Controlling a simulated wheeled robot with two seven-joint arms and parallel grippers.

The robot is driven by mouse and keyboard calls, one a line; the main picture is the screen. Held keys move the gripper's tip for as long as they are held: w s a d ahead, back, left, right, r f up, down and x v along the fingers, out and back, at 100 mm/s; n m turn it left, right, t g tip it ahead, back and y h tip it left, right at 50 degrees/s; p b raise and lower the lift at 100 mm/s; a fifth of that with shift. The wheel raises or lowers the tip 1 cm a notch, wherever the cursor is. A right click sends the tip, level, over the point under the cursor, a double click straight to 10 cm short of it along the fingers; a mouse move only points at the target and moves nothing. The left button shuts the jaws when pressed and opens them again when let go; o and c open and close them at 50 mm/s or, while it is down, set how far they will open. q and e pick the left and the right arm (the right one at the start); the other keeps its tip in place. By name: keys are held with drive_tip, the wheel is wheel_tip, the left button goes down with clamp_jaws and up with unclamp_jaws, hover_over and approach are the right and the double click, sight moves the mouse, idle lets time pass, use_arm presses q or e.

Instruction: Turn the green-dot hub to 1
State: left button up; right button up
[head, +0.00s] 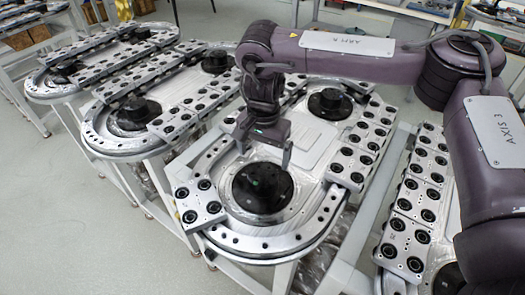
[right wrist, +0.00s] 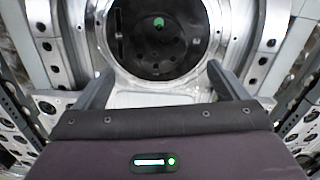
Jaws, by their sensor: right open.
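The green-dot hub (head: 263,188) is a black round disc set in the near end of the middle ring track (head: 215,240). In the right wrist view the hub (right wrist: 160,45) fills the top middle, with a green dot (right wrist: 158,22) on its dark face and small holes around it. My right gripper (head: 265,152) is open and empty, just behind and above the hub, its fingers apart from it. In the right wrist view the fingers (right wrist: 161,80) point towards the hub's rim from either side. No number marks are readable. My left gripper is not in view.
Plates with black round sockets (head: 200,203) line the middle track. A second black hub (head: 329,103) sits at its far end. More ring tracks stand to the left (head: 130,125) and right (head: 412,215). Grey floor (head: 60,220) is clear at the lower left.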

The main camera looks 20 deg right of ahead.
sight(263, 174)
drive_tip(key=shift+w+f, duration=0.15)
drive_tip(key=shift+w, duration=0.05)
drive_tip(key=f+b, duration=0.1)
drive_tip(key=s+f+b, duration=0.1)
drive_tip(key=f+b, duration=0.1)
drive_tip(key=shift+s+a+f, duration=0.2)
drive_tip(key=shift+s+f, duration=0.1)
drive_tip(key=shift+f, duration=0.1)
drive_tip(key=shift+w+d+f, duration=0.1)
drive_tip(key=shift+w+f, duration=0.05)
drive_tip(key=shift+f, duration=0.4)
drive_tip(key=shift+w+f, duration=0.15)
drive_tip(key=shift+f, duration=0.8)
drive_tip(key=shift+s, duration=0.1)
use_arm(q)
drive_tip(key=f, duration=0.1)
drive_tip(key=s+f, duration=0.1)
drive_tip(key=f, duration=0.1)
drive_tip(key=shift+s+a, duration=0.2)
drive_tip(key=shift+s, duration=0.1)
use_arm(e)
drive_tip(key=c, duration=1)
